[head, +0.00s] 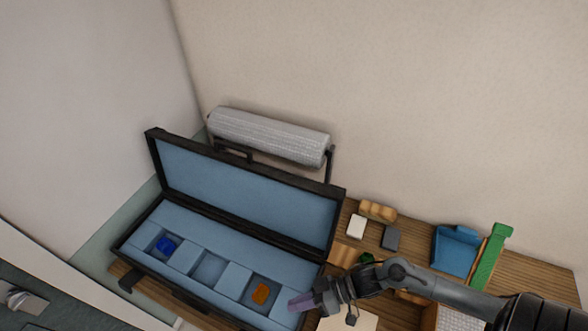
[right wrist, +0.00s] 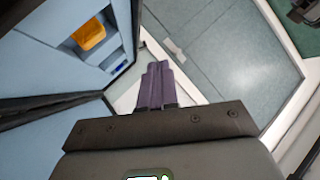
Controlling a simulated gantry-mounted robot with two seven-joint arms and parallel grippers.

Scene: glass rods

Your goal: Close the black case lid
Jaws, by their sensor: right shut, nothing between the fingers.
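The black case stands open, its blue-lined lid (head: 247,190) raised and leaning back. The blue foam base (head: 208,265) has square recesses. A blue item (head: 165,245) sits in the left recess and an orange item (head: 261,293) in the right one; the middle one looks empty. The orange item also shows in the right wrist view (right wrist: 88,35). My right gripper (head: 293,305) is shut and empty, over or beside the case's right front end. Its purple fingers are together in the right wrist view (right wrist: 157,75). My left gripper is not in view.
A grey textured roll on a stand (head: 270,136) is behind the lid, near the wall. Right of the case, the wooden table holds wooden blocks, a blue tray (head: 457,250) and a green bar (head: 491,257). Tiled floor (right wrist: 222,50) shows beyond the case.

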